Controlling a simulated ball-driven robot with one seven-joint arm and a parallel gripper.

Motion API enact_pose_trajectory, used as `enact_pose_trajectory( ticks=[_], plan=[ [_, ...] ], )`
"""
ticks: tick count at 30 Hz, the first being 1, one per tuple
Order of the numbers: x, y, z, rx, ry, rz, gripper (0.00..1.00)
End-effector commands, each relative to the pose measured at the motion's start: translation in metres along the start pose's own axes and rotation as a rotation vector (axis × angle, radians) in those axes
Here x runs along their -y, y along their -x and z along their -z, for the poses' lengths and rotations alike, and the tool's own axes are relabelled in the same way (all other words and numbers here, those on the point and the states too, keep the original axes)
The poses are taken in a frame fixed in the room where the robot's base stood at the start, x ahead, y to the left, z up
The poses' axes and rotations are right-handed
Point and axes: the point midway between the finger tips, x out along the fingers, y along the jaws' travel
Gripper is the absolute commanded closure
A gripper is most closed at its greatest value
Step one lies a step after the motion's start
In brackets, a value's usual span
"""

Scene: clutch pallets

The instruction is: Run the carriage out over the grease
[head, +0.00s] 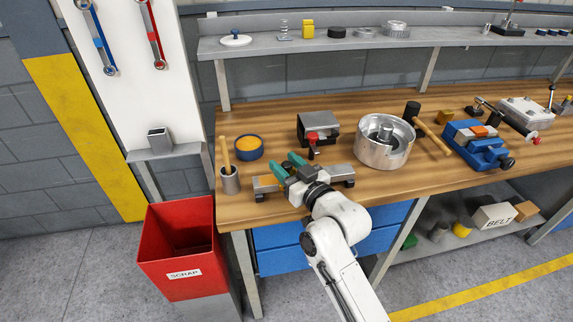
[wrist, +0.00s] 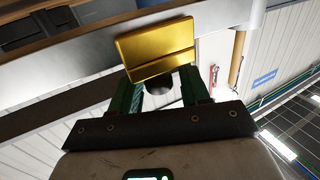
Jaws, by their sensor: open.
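My gripper (head: 286,163) has green fingers and is open over the front left of the bench. Its two fingers are apart in the wrist view (wrist: 160,88), with a dark round shape between or beyond them. A low metal piece with grey end blocks (head: 340,173) lies behind and below the gripper; my gripper hides its middle. A grey block with a red knob (head: 319,121) stands just behind. I cannot tell which of these is the carriage. A blue tin of orange-yellow grease-like stuff (head: 248,147) stands left of the gripper, apart from it.
A grey cup with a wooden handle (head: 230,181) stands at the bench's left end. A large metal drum (head: 384,144) is right of the gripper, with a mallet (head: 428,130) beyond. A red scrap bin (head: 181,240) stands on the floor. A yellow block (wrist: 155,50) shows beyond the fingers.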

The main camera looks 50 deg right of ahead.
Motion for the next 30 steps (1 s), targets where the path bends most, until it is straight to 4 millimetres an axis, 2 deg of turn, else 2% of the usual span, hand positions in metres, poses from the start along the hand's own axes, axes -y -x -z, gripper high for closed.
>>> enact_pose_trajectory(
  ticks=[11, 14, 24, 30],
  plan=[
    [0.000, 0.005, -0.001, 0.001, 0.000, 0.000, 0.49],
    [0.000, 0.018, -0.002, 0.002, 0.001, -0.001, 0.49],
    [0.000, 0.080, -0.003, 0.002, 0.000, 0.000, 0.49],
    [0.001, 0.102, -0.001, 0.000, -0.001, 0.001, 0.49]
  ],
)
